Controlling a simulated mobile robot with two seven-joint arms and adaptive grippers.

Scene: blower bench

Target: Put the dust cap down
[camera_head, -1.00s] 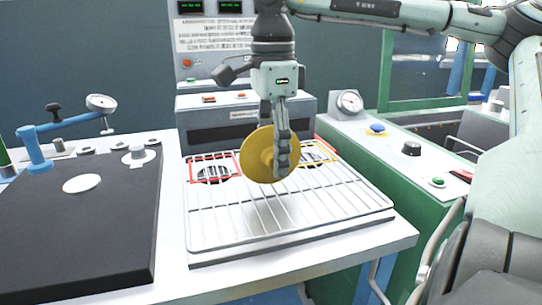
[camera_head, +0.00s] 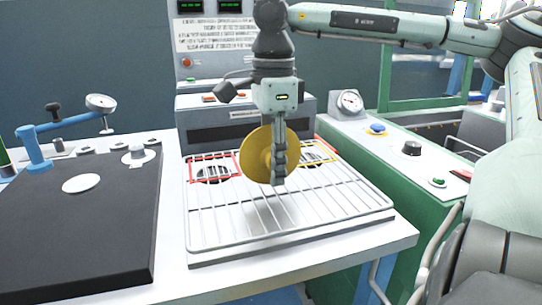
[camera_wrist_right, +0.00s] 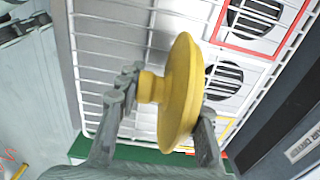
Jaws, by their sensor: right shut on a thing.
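The dust cap is a yellow disc with a short stub; it (camera_head: 257,156) stands on edge in my right gripper in the head view. My right gripper (camera_head: 279,178) points down over the wire rack (camera_head: 230,226) and is shut on the cap. In the right wrist view the cap (camera_wrist_right: 182,92) sits between the fingers of the right gripper (camera_wrist_right: 165,112), its stub toward the left finger. The rack lies behind it there. In the head view the cap appears above the rack; the exact gap is hard to tell. My left gripper is not in view.
A dark plate (camera_head: 80,225) lies to the left, and a grey box (camera_head: 243,122) stands behind the rack. The rack's front is bare.

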